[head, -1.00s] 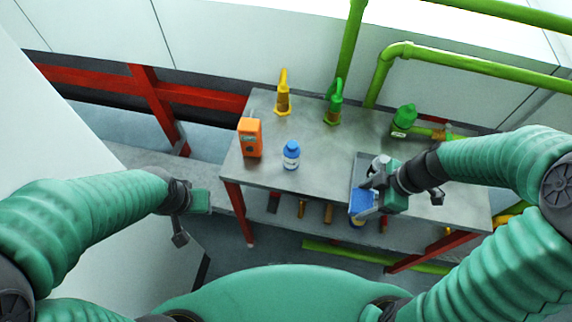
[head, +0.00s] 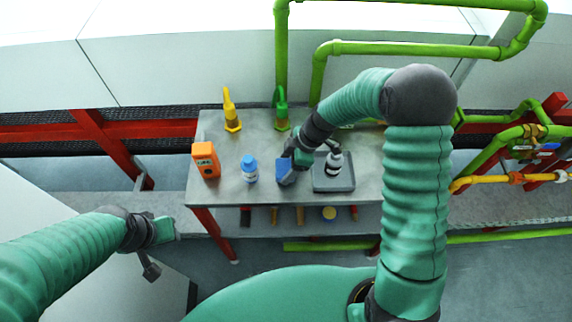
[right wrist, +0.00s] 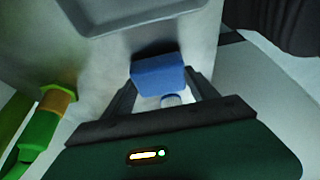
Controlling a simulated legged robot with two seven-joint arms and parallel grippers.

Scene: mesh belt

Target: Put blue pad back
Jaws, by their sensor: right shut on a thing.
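The blue pad (head: 286,172) is in my right gripper (head: 290,166), over the metal table just left of the grey tray. In the right wrist view the blue pad (right wrist: 158,75) sits between the two fingers, with the tray edge beyond it. I cannot tell whether the pad touches the table top. The grey tray (head: 322,186) lies on the table and holds a dark bottle with a light label (head: 334,163). My left gripper (head: 160,250) hangs off the table at the lower left, apart from everything; its jaw gap is not clear.
Green pipes (head: 400,49) run behind. A lower shelf holds several small items.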

